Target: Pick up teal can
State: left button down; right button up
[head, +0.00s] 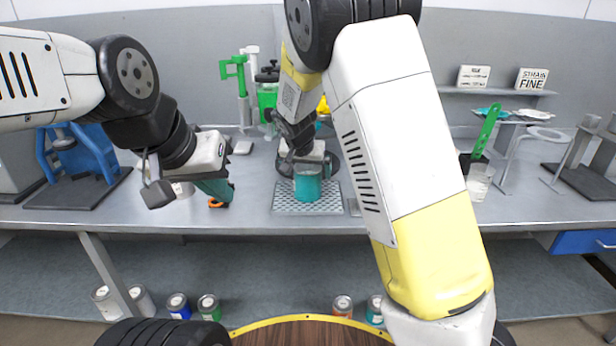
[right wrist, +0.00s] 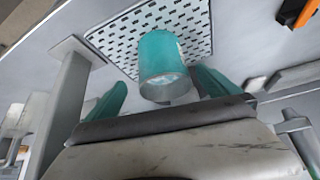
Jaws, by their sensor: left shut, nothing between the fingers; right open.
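The teal can (head: 307,186) stands upright on a perforated light mat (head: 292,203) on the bench. In the right wrist view the teal can (right wrist: 162,62) shows ahead of my right gripper (right wrist: 165,95), roughly midway between its two teal fingers. The right gripper is open, and the can does not appear to be gripped. In the head view the right gripper's fingers are mostly hidden behind its own arm and body. My left gripper (head: 218,188) is shut and empty over the left part of the bench, well left of the can.
An orange-handled tool (head: 217,204) lies under the left gripper. A blue device (head: 75,152) stands at the far left. A green-handled brush in a cup (head: 479,178) stands at the right. Several cans, including one (head: 209,306), stand on the lower shelf.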

jog(key=shift+w+f, duration=0.3)
jog(key=shift+f, duration=0.15)
jog(key=x, duration=0.6)
jog(key=shift+s+a+f, duration=0.15)
jog(key=shift+a+f, duration=0.1)
jog(key=shift+f, duration=0.3)
jog(key=c, duration=2)
jog(key=shift+r, duration=0.1)
jog(key=shift+r, duration=0.15)
jog(key=shift+r, duration=0.15)
jog(key=s+a, duration=0.3)
jog(key=s, duration=1.4)
jog(key=shift+s+a, duration=0.2)
jog(key=shift+s, duration=0.05)
